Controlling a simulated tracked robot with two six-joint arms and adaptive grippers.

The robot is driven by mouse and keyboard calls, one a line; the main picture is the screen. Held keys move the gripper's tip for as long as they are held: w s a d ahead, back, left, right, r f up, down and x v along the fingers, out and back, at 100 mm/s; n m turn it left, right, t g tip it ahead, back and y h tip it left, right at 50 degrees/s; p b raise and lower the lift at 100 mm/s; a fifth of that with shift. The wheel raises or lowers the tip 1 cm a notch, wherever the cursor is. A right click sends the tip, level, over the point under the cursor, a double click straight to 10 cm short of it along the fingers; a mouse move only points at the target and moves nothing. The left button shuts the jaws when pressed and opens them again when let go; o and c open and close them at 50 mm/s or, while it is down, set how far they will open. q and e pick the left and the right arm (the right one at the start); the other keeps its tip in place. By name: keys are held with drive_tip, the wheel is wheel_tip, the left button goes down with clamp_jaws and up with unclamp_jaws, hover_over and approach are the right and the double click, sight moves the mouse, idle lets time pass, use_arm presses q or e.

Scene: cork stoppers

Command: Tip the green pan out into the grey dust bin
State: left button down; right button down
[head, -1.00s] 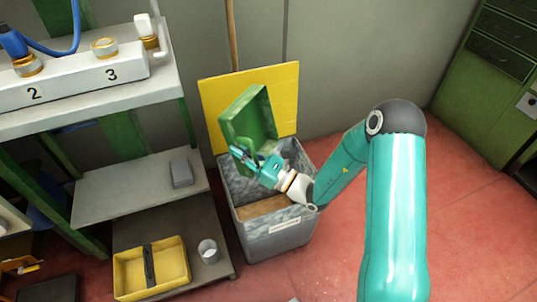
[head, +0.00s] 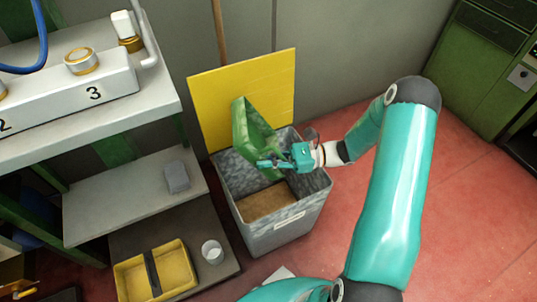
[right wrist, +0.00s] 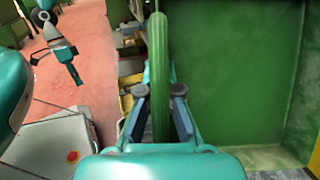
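The green pan (head: 257,138) is tipped steeply, almost on edge, over the back part of the grey dust bin (head: 281,237). My right gripper (head: 268,163) is shut on the pan's edge. In the right wrist view the fingers (right wrist: 159,108) pinch the green pan wall (right wrist: 232,75) from both sides. No loose stoppers show in the visible part of the pan. The open bin has a flat brown layer (head: 265,201) inside. My left gripper (right wrist: 76,74) shows small in the right wrist view, away from the pan; its finger opening is unclear.
A yellow panel (head: 215,92) stands upright behind the bin against the wall. A shelf (head: 130,205) at left carries a grey block (head: 176,177); below are a yellow tray (head: 179,267) and a white cup (head: 212,251). Red floor right of the bin is clear.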

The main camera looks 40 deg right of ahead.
sight(255, 166)
drive_tip(key=g+h+p, duration=0.1)
drive_tip(key=w+a+f+g+h+p, duration=0.1)
drive_tip(key=a+h+p, duration=0.1)
drive_tip(key=shift+w+a+f+g+h+p, duration=0.2)
drive_tip(key=shift+w+a+g+h+p, duration=0.05)
drive_tip(key=shift+g+h+p, duration=0.15)
drive_tip(key=f+g+h+p, duration=0.1)
drive_tip(key=h+p, duration=0.1)
drive_tip(key=f+g+h+p, duration=0.1)
drive_tip(key=f+h+p, duration=0.1)
drive_tip(key=p, duration=0.1)
drive_tip(key=a+f+g+h+p, duration=0.1)
drive_tip(key=h+p, duration=0.1)
drive_tip(key=p, duration=0.1)
drive_tip(key=shift+w+f+g, duration=0.3)
drive_tip(key=shift+g, duration=0.1)
drive_tip(key=shift+d, duration=0.1)
